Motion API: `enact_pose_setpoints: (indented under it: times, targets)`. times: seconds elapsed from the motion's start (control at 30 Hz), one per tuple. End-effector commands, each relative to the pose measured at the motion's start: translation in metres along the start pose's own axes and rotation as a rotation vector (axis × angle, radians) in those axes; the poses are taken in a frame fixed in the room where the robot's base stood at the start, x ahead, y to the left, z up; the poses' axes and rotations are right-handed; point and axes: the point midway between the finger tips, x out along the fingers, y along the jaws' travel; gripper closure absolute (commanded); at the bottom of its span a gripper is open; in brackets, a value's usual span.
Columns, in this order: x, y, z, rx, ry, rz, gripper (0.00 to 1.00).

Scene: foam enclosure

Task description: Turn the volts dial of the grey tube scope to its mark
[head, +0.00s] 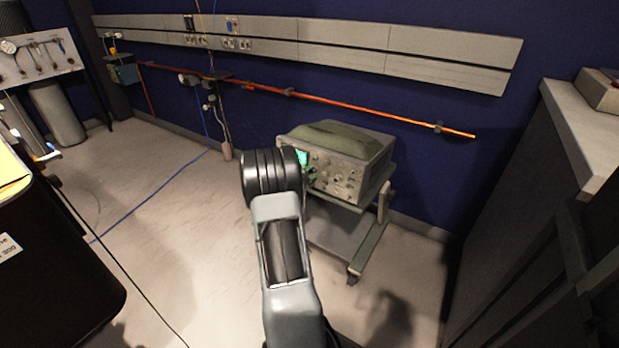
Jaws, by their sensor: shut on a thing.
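The grey tube scope (345,165) stands on a cart right of centre, with a green-lit screen (301,158) and a front panel of several small knobs (338,181). A dark green cover lies on its top. My gripper (311,176) is at the left part of the front panel, just below the screen, mostly hidden behind my arm. It is shut on the volts dial, which is too small and covered to see clearly. The dial's mark cannot be made out.
The scope's cart (365,235) has a lower shelf and stands near the blue wall. A dark cabinet (60,270) is at the left and a grey counter (585,130) at the right. A blue cable (150,200) crosses the open floor.

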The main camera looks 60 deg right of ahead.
Motion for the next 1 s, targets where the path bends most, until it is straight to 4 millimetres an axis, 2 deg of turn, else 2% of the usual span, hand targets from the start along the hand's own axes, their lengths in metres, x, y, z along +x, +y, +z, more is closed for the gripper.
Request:
enact_pose_setpoints:
  times: [0.4,0.97,1.0]
  targets:
    - [-0.0004,0.0005,0.0008,0.167,-0.005,0.031,1.0]
    - [-0.0004,0.0003,0.0004,0.191,-0.006,0.036,1.0]
    - [-0.0004,0.0004,0.0005,0.191,-0.006,0.036,0.78]
